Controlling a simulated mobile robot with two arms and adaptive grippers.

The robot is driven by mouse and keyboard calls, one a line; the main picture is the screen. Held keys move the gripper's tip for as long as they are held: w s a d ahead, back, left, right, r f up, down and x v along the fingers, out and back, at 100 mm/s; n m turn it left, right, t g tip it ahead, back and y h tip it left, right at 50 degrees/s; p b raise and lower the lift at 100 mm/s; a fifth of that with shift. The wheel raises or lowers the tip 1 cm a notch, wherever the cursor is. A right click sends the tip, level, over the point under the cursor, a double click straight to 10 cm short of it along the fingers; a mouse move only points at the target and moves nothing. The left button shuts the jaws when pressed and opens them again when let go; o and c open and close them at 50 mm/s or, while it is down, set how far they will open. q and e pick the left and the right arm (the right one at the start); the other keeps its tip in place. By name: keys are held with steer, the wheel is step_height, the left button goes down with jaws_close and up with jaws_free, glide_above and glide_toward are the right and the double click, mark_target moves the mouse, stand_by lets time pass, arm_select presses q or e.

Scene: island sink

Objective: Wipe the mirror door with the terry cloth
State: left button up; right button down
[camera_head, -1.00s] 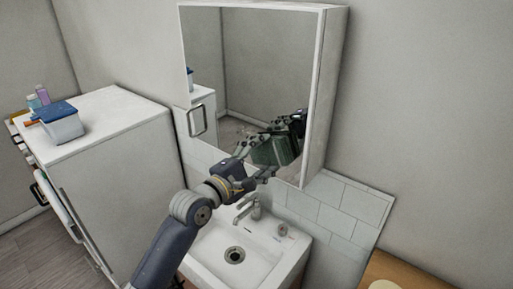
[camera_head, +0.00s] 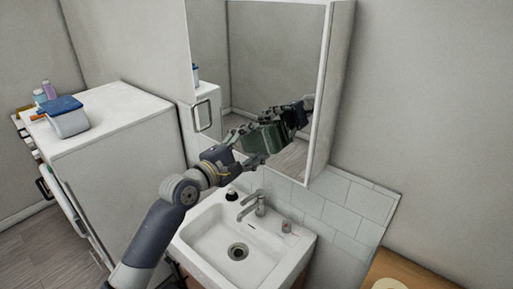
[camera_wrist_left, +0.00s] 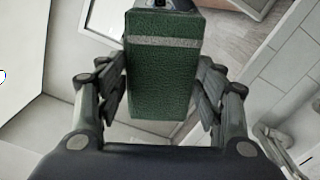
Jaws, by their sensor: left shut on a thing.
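The terry cloth (camera_head: 262,138) is a green block with a pale stripe, seen in the left wrist view (camera_wrist_left: 163,75). My left gripper (camera_head: 248,147) is shut on it, with fingers on both sides in the wrist view (camera_wrist_left: 162,95). The mirror door (camera_head: 270,50) is the front of a white wall cabinet above the sink. The cloth is in front of its lower part, where the reflection of my gripper and cloth also shows. I cannot tell whether the cloth touches the glass. My right gripper is not in view.
Below is a white sink (camera_head: 210,245) with a tap (camera_head: 257,203) and a small dark bottle (camera_head: 231,193). A white cabinet (camera_head: 110,120) at left carries a blue-lidded tub (camera_head: 68,117) and bottles. A wooden surface (camera_head: 405,270) is at lower right.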

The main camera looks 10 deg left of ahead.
mark_target(246, 138)
arm_select(q)
steer(key=shift+w+a+b, duration=0.3)
steer(key=shift+w+a, duration=0.2)
steer(key=shift+a, duration=0.2)
steer(key=shift+w+a+b, duration=0.3)
steer(key=shift+w+a, duration=0.15)
steer(key=shift+a, duration=0.25)
steer(key=w+a+b, duration=0.2)
steer(key=a, duration=0.1)
steer(key=shift+a+r, duration=0.1)
steer(key=shift+p+v, duration=0.75)
steer(key=shift+v, duration=2.05)
